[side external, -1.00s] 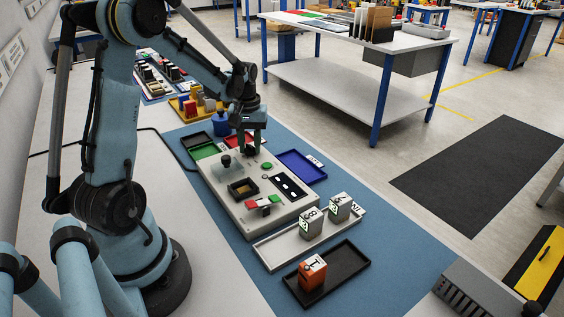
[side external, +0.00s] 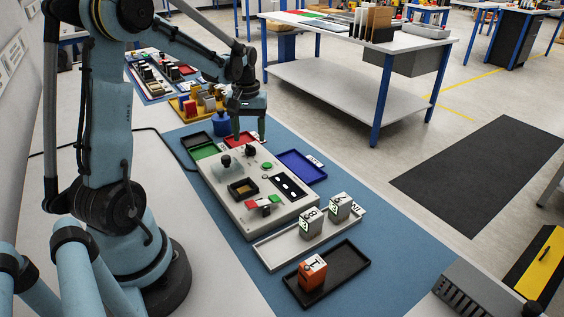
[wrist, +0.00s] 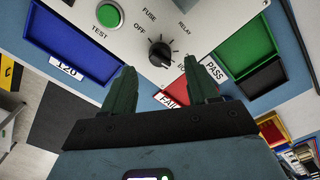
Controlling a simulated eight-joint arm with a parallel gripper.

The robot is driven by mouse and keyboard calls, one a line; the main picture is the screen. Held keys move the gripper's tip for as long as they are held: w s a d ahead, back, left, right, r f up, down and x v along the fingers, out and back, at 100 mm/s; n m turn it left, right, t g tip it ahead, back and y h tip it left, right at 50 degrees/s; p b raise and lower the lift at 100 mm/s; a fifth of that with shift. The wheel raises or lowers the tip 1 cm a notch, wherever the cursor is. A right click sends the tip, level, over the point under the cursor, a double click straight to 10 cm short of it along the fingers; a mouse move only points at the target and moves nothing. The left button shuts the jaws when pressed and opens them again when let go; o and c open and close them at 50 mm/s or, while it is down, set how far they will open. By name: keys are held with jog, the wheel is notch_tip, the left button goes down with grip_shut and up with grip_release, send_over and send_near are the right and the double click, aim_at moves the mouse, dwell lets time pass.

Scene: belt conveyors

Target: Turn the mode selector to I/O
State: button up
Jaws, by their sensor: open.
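The mode selector is a black ridged knob (wrist: 160,52) on the light panel, seen in the wrist view. Labels OFF, FUSE and RELAY stand around it. Another label beside my right-hand finger is partly covered and I cannot read it in full. A pale mark shows near the knob's rim, but I cannot tell exactly which label it points at. My gripper (wrist: 162,90) is open and empty, its two green fingers spread with the knob beyond their tips, apart from it. In the side external view my gripper (side external: 249,137) is above the panel's far end.
The control panel (side external: 228,205) carries a black-knobbed lever (side external: 226,161) and a green TEST button (wrist: 109,14). Blue (side external: 301,167), red (wrist: 172,97) and green (wrist: 245,47) trays surround its far end. A white tray with two blocks stands nearer.

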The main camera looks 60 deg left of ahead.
aim_at(250, 145)
notch_tip(250, 145, up, 8)
jog(key=shift+r, duration=0.2)
dwell(0.4)
jog(key=s+d+m+t, duration=0.1)
jog(key=d+m+t, duration=0.1)
jog(key=d, duration=0.5)
jog(key=s+d+f+m+t, duration=0.1)
jog(key=s+d+m+t, duration=0.1)
jog(key=d+m, duration=0.3)
jog(key=s+d+m+t, duration=0.2)
jog(key=d+m+t, duration=0.1)
jog(key=d, duration=0.8)
jog(key=shift+s+f+m, duration=0.15)
jog(key=shift+f+m, duration=0.15)
jog(key=shift+m, duration=0.1)
